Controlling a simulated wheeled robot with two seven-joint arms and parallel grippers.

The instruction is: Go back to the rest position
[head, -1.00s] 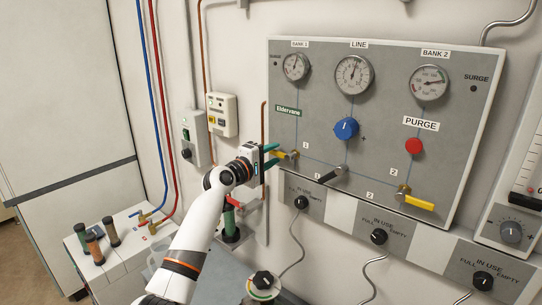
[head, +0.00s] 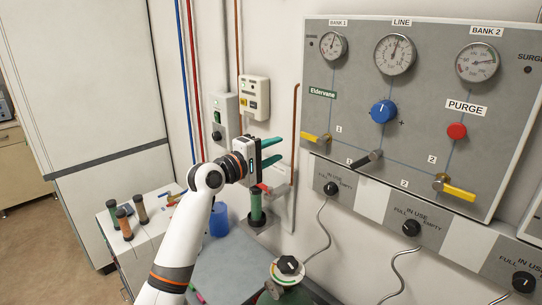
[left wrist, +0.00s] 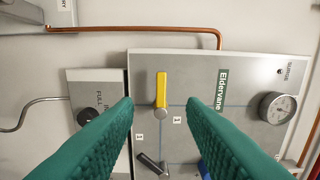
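My left gripper (head: 278,150) is open and empty, its two teal fingers apart. It is in front of the wall, just left of the grey gas panel (head: 350,109). The yellow bank 1 lever (head: 312,137) lies about level at the panel's lower left edge, with a visible gap between it and the fingertips. In the left wrist view this lever (left wrist: 161,90) shows beyond the fingers, between them and untouched. My right gripper is in neither view.
A black lever (head: 367,159) and another yellow lever (head: 457,190) project from the panel. Below my left arm is a grey worktop (head: 228,272) with a blue cup (head: 219,222). A gas cylinder top (head: 287,270) stands in front. Dark-capped vials (head: 125,222) stand at left.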

